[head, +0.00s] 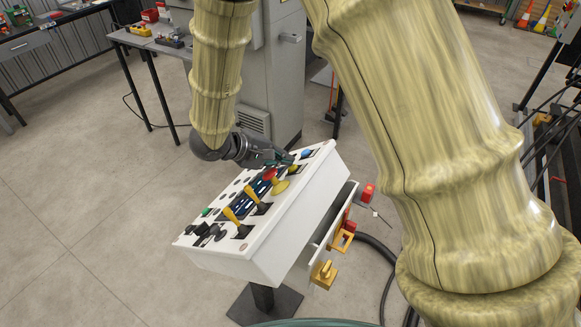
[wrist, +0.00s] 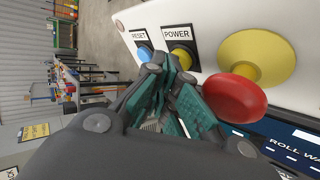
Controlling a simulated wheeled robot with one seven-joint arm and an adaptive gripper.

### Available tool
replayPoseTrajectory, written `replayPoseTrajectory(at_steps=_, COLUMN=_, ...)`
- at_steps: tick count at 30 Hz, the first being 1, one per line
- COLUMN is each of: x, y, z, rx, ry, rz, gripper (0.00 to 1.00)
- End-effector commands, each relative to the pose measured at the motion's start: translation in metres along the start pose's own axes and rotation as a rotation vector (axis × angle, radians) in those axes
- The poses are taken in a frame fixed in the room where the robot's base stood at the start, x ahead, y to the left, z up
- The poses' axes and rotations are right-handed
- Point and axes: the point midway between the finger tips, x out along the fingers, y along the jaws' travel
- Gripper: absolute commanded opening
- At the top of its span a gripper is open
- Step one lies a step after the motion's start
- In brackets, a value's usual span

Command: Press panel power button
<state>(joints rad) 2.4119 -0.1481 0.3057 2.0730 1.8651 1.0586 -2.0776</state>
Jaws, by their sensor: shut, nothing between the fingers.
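The white control panel (head: 240,262) stands tilted on a pedestal in the head view. In the wrist view its yellow power button (wrist: 182,56) sits under a POWER label, beside a blue RESET button (wrist: 145,53). The yellow button also shows in the head view (head: 294,169). My gripper (wrist: 175,75) is shut and empty, its teal-padded fingers just in front of the power button and partly covering it. I cannot tell whether they touch. In the head view my gripper (head: 284,161) is over the panel's far end.
A large red mushroom button on a yellow base (wrist: 235,97) is right of my fingers. Yellow-handled levers (head: 232,215) stand nearer on the panel. A grey cabinet (head: 272,70) is behind; red and yellow fittings (head: 340,240) hang at the panel's right side.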

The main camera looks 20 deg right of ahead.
Motion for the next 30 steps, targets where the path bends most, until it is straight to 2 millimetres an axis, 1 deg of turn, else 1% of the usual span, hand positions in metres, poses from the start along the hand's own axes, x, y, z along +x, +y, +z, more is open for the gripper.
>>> replayPoseTrajectory(at_steps=3, x=0.004, y=-0.002, z=-0.011, rx=-0.006, ry=-0.004, rz=-0.004, gripper=0.00)
replayPoseTrajectory(at_steps=8, x=0.006, y=-0.005, z=-0.019, rx=-0.014, ry=-0.005, rz=-0.005, gripper=0.00)
replayPoseTrajectory(at_steps=15, x=0.004, y=-0.003, z=-0.014, rx=-0.009, ry=-0.003, rz=-0.004, gripper=0.00)
replayPoseTrajectory(at_steps=22, x=0.007, y=-0.003, z=-0.018, rx=-0.012, ry=-0.007, rz=-0.005, gripper=0.00)
replayPoseTrajectory(at_steps=30, x=0.006, y=-0.004, z=-0.018, rx=-0.013, ry=-0.006, rz=-0.005, gripper=0.00)
